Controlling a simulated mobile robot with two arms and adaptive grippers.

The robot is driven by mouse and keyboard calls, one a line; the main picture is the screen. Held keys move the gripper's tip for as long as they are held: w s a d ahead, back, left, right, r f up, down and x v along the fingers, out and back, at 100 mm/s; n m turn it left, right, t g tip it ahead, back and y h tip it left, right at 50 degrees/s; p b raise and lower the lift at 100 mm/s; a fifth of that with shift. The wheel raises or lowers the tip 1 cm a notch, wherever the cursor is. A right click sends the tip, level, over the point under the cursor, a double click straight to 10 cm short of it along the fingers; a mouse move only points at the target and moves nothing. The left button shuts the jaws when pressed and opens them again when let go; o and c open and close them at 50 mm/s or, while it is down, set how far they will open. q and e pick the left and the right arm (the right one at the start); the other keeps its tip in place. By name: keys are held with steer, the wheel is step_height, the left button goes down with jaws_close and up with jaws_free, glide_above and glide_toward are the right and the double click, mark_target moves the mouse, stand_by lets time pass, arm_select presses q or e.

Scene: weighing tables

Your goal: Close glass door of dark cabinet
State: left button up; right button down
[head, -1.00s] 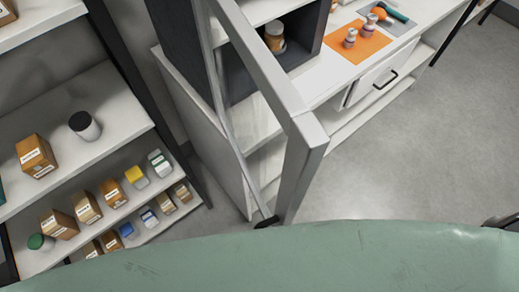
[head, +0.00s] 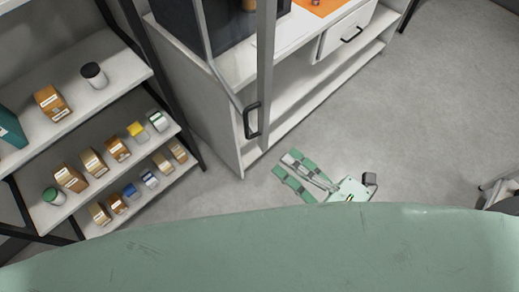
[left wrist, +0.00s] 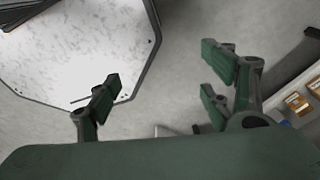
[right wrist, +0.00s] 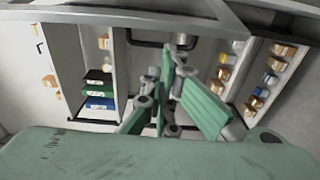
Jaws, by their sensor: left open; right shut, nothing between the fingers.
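The dark cabinet (head: 188,22) stands on the white table at the top of the head view. Its glass door stands open toward me; its grey frame (head: 265,65) and black handle (head: 252,121) show in front of the cabinet. My right gripper (head: 284,165) is shut and empty, below and to the right of the handle, apart from it in the picture. In the right wrist view its green fingers (right wrist: 170,75) are together, below a grey frame bar. My left gripper (left wrist: 163,75) is open and empty over the floor in the left wrist view; the head view does not show it.
A shelf rack (head: 120,75) with boxes and jars stands on the left. The white table (head: 215,125) has a drawer (head: 345,35) and an orange mat (head: 318,5).

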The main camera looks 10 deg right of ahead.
steer(key=r, duration=0.1)
steer(key=p, duration=0.3)
glide_above(256, 135)
steer(key=s, duration=0.4)
steer(key=shift+w+a, duration=0.1)
steer(key=shift+a, duration=0.2)
steer(key=shift+d+f, duration=0.1)
